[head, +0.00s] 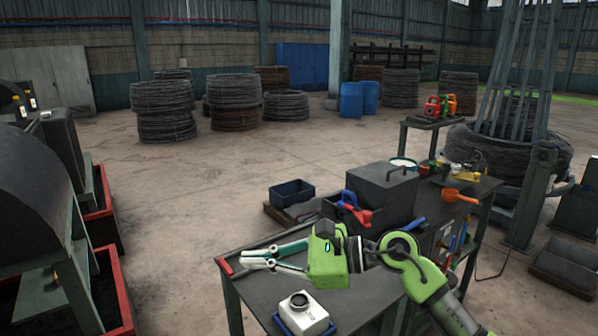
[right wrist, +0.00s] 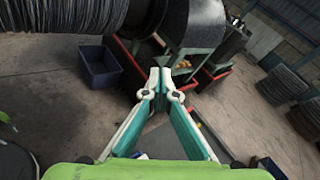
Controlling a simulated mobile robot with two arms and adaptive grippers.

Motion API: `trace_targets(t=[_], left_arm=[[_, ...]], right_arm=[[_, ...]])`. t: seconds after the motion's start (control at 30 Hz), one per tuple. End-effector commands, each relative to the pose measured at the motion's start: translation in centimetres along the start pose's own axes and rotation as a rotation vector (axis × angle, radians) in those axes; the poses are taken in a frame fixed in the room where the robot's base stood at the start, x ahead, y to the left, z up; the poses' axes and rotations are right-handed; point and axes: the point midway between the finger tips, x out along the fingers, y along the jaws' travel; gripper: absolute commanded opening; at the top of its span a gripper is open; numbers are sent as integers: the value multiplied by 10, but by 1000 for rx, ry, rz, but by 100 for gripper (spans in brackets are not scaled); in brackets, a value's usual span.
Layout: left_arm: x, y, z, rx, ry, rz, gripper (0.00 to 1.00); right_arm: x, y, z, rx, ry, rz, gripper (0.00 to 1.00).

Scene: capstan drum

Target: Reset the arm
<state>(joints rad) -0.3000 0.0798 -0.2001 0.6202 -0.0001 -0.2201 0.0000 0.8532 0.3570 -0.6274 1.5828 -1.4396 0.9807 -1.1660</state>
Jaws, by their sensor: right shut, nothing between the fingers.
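My right arm (head: 402,252), green and grey, comes in from the lower right of the head view and reaches left over a dark workbench (head: 255,290). My right gripper (head: 246,259) has pale fingers with teal pads and points left above the bench's left end. In the right wrist view, its fingertips (right wrist: 160,78) come together with nothing held between them. My left arm and left gripper are not in view.
A white device (head: 303,312) sits in a blue tray below the gripper. A dark grey box (head: 383,195) and red-and-blue pliers-like tools (head: 353,207) stand behind my arm. An orange scoop (head: 458,197) lies farther right. Open floor (head: 215,190) lies left of the bench.

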Motion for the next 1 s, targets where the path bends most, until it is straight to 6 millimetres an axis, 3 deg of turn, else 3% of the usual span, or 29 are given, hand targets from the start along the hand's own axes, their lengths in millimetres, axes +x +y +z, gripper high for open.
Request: trace_targets(t=[0.1,0.2,0.37,0.47,0.53,0.67,0.77,0.9,0.93,1.0], left_arm=[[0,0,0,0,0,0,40],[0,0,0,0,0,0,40],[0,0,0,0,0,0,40],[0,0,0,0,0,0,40],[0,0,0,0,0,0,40],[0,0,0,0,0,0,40],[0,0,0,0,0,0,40],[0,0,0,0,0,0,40],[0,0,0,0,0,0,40],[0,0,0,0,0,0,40]], right_arm=[[-3,-4,36,264,-260,-144,0],[-24,-19,54,506,-465,-265,0],[-78,-45,44,924,-769,-462,0],[-117,-54,14,1197,-947,-590,0],[-145,-54,-17,1389,-1063,-685,0],[-190,-32,-88,1746,-1265,-874,0],[-218,4,-146,2010,-1405,-1040,0],[-243,81,-217,2345,-1568,-1301,0],[-246,100,-230,-2327,1543,1317,0],[-252,147,-253,-2169,1410,1286,0]])
